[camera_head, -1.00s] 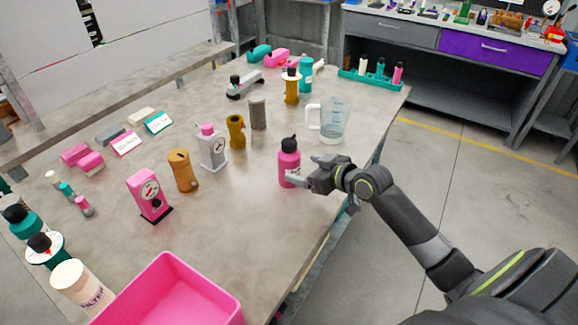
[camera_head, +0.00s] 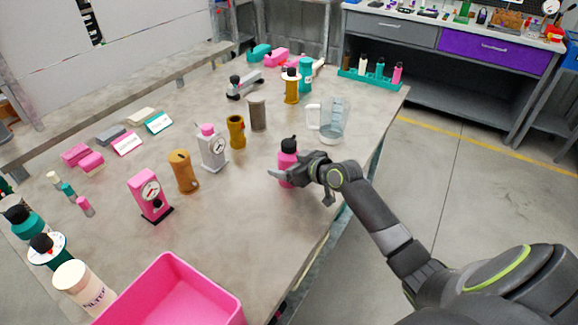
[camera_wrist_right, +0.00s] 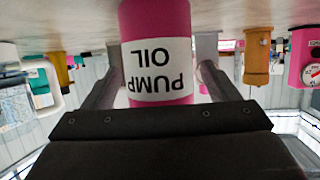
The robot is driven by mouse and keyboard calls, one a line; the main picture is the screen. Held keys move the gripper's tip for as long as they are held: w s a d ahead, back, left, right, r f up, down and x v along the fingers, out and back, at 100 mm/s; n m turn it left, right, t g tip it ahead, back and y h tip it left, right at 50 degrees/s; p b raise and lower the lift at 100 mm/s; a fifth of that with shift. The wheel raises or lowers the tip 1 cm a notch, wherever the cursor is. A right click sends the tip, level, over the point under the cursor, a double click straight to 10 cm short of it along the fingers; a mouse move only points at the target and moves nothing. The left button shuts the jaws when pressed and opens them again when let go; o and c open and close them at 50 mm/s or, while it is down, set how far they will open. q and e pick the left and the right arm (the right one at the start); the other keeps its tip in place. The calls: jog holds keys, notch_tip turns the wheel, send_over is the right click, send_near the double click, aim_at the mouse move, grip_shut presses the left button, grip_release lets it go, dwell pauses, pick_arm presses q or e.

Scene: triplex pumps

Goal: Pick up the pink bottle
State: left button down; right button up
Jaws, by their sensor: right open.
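The pink bottle (camera_head: 288,160) with a black cap stands upright on the table, near its right edge. It also shows in the right wrist view (camera_wrist_right: 155,20), upside down, with a white label reading "PUMP OIL". My right gripper (camera_head: 287,174) is open around the bottle, with one finger on each side of it. In the right wrist view the fingers (camera_wrist_right: 158,62) flank the label; whether they touch the bottle I cannot tell. The gripper hides part of the bottle's right side in the head view. My left gripper is not in view.
A clear jug (camera_head: 329,120) stands just behind my right gripper. A silver pump bottle (camera_head: 212,148), brown cylinders (camera_head: 183,170) and a pink gauge block (camera_head: 150,194) stand to the left. A pink bin (camera_head: 170,290) is at the front. Bare table lies between bin and bottle.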

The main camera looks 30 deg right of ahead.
aim_at(288, 141)
jog(key=c, duration=1.3)
notch_tip(288, 141, up, 10)
jog(key=shift+r, duration=0.1)
